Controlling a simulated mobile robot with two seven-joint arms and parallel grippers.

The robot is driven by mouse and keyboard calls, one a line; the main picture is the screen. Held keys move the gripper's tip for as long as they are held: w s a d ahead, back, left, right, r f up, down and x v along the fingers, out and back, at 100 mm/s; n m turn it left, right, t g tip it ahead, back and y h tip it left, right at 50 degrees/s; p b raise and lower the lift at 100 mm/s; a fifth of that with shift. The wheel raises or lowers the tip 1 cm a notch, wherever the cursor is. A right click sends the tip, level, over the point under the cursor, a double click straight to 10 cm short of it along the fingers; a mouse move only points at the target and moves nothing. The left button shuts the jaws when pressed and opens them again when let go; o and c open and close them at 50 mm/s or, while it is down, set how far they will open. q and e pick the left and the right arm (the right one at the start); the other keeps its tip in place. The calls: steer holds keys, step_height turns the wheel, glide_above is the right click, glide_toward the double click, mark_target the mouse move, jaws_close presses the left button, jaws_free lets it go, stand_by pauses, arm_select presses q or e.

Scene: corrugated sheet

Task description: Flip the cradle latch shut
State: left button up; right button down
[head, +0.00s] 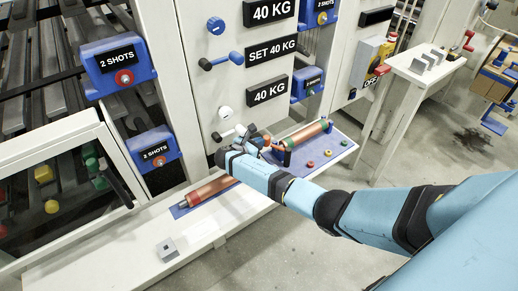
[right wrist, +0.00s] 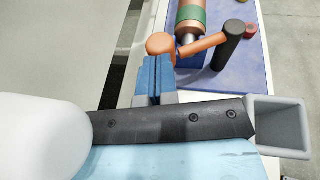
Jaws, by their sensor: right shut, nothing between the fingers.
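The cradle (head: 284,157) on the blue mat at the right of the bench holds a copper cylinder with a green band (head: 305,135). The orange latch (head: 277,150) is at its near left end, partly hidden by my right gripper (head: 262,139). My right gripper's blue fingers (right wrist: 157,70) are shut and empty, just below the round end. I cannot tell whether they touch. My left gripper is not in view.
Another copper cylinder (head: 208,191) lies on a blue mat further left. A small grey block (head: 167,249) sits at the bench's front left. Small coloured knobs (head: 311,164) are on the right mat. The white panel (head: 222,85) with levers stands close behind.

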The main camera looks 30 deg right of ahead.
steer(key=shift+w+d, duration=0.5)
steer(key=shift+a, duration=0.1)
stand_by(0.3)
steer(key=v, duration=1.3)
steer(key=shift+s+a+p, duration=0.2)
steer(key=shift+a+p, duration=0.1)
steer(key=shift+p, duration=0.15)
